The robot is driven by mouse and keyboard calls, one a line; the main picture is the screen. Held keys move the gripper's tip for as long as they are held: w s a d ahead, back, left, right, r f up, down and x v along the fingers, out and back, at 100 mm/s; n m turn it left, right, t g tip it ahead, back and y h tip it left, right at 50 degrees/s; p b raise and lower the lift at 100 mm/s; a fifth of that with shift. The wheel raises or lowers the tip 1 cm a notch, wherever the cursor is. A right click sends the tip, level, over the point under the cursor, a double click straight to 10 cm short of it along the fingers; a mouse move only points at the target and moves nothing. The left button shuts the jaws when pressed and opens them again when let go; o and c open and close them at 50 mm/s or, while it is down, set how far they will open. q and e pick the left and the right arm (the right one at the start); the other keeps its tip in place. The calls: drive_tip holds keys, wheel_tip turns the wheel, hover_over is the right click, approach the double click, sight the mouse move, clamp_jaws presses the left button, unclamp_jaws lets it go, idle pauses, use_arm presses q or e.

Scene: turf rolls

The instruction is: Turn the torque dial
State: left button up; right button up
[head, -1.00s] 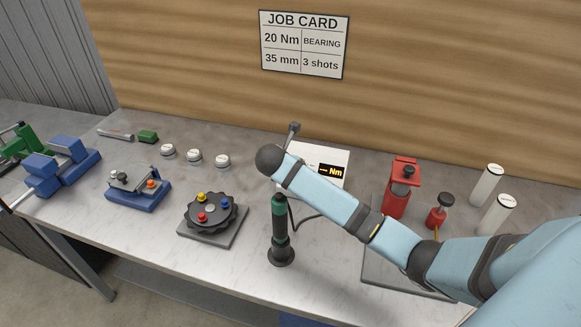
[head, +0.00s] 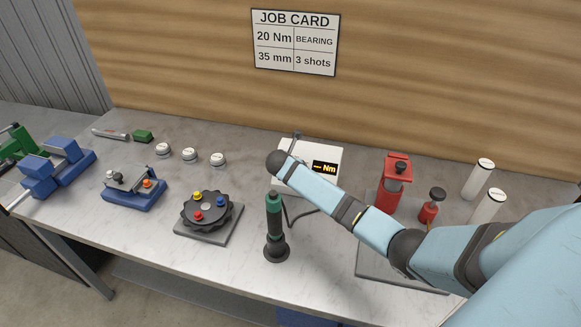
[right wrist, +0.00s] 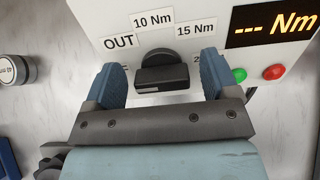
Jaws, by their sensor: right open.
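The torque controller is a white box (head: 325,152) on the bench in the head view, with a display reading "--- Nm". In the right wrist view its black dial (right wrist: 165,60) sits below the labels OUT, 10 Nm and 15 Nm; lower labels are partly hidden by the fingers. My right gripper (right wrist: 162,85) is open, with one blue finger on each side of the dial. I cannot tell whether the fingers touch it. In the head view my right arm hides the dial. My left gripper is not in view.
Green (right wrist: 239,75) and red (right wrist: 273,72) buttons sit right of the dial. A green-topped driver (head: 275,225) stands in front of the box. A job card (head: 295,42) reads 20 Nm.

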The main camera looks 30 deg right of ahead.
drive_tip(key=c, duration=0.9)
